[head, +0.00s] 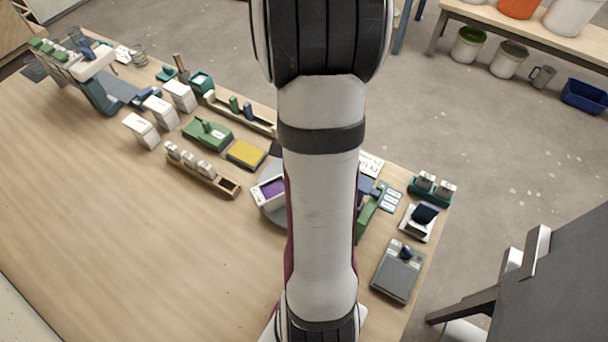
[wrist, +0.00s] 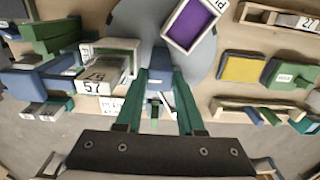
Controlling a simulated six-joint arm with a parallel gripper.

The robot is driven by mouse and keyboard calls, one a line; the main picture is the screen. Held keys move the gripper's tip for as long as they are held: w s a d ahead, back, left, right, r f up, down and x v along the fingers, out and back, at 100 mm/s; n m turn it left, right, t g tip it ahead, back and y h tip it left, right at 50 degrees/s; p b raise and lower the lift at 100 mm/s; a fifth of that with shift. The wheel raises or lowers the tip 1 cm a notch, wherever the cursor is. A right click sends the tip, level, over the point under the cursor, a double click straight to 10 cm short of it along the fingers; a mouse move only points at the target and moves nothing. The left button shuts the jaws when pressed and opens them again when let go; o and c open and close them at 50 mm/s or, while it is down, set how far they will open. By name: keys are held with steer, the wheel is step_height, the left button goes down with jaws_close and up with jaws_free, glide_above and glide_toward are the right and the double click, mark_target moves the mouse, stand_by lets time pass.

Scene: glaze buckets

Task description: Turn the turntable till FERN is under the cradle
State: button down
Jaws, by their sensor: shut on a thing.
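The grey turntable disc (wrist: 137,17) shows at the top of the wrist view, with a purple-topped white container (wrist: 194,24) on it. Its label is partly cut off. My gripper (wrist: 162,76) has its teal fingers shut on a blue block-like piece (wrist: 160,58) at the turntable's near edge. In the head view my arm hides the gripper and most of the turntable; part of the purple container (head: 271,191) shows beside it. I cannot read FERN anywhere. I cannot pick out the cradle for certain; a green upright piece (head: 369,214) stands right of my arm.
A white box marked 57 (wrist: 102,82) stands close left of my fingers. A yellow pad (head: 246,154), a green device (head: 208,133) and a wooden rack (head: 202,172) lie left of the turntable. A grey scale-like box (head: 397,271) sits near the right edge. The front left tabletop is clear.

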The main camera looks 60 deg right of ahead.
steer(key=c, duration=0.6)
jaws_free()
step_height(320, 180, up, 7)
steer(key=shift+r, duration=0.1)
steer(key=w+a+r+n+y, duration=0.15)
steer(key=a+n, duration=0.25)
steer(key=a, duration=0.6)
steer(key=a+r+n+h, duration=0.15)
steer(key=a+n, duration=0.25)
steer(key=a, duration=0.6)
steer(key=s+a+n+y, duration=0.1)
steer(key=s+a+n, duration=0.3)
steer(key=a, duration=0.5)
steer(key=s, duration=0.2)
steer(key=shift+s+a+r+y, duration=0.2)
steer(key=shift+s+a+y, duration=0.05)
steer(key=shift+s+y, duration=0.15)
